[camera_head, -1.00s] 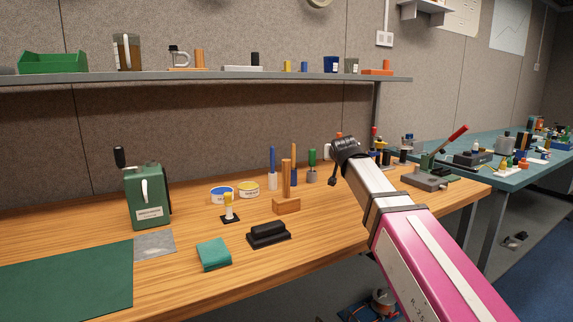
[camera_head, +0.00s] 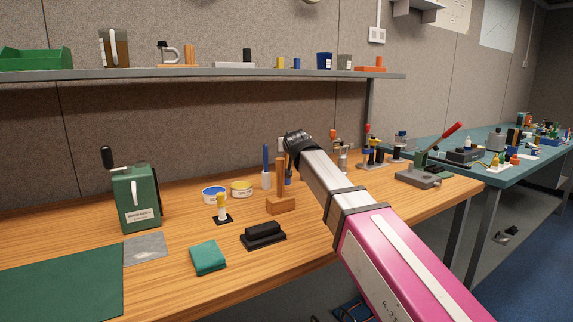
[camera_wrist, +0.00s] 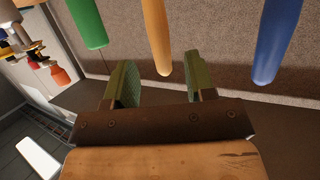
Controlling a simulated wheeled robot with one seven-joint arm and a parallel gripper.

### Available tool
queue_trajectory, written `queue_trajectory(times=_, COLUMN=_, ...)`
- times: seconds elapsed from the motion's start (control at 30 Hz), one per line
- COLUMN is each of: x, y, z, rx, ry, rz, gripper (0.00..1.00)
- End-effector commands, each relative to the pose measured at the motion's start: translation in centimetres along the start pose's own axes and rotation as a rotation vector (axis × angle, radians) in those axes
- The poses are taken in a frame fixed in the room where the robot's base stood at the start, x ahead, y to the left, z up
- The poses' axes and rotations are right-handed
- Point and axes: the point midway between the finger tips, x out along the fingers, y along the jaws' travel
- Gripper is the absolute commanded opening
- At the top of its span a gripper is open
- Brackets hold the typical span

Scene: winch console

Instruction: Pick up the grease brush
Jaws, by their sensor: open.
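My gripper (camera_wrist: 160,78) shows in the wrist view with its two green-padded fingers apart and nothing between them. None touches the fingers. I cannot tell which is the grease brush, as their lower parts are out of view. In the head view the blue handle (camera_head: 266,154) stands upright at the back of the bench; my arm's black end (camera_head: 298,143) hides the orange and green ones.
A wooden block with an upright handle (camera_head: 282,204) stands before the handles. The shelf (camera_head: 200,75) runs above.

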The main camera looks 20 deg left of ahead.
Motion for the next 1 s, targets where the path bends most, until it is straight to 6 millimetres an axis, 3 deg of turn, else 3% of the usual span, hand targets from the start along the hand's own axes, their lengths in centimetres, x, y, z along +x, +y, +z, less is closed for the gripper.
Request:
queue_trajectory(times=0.4, x=4.9, y=-0.3, z=-0.1, rx=0.0, ry=-0.001, rz=0.001, gripper=0.5)
queue_trajectory(times=0.67, x=5.0, y=-0.3, z=-0.1, rx=0.0, ry=0.0, rz=0.0, gripper=0.5)
queue_trajectory(times=0.8, x=5.0, y=-0.3, z=-0.1, rx=0.0, ry=0.0, rz=0.0, gripper=0.04)
queue_trajectory(times=0.83, x=5.0, y=-0.3, z=-0.1, rx=0.0, ry=0.0, rz=0.0, gripper=0.0)
queue_trajectory(times=1.0, x=5.0, y=-0.3, z=-0.1, rx=0.0, ry=0.0, rz=0.0, gripper=0.0)
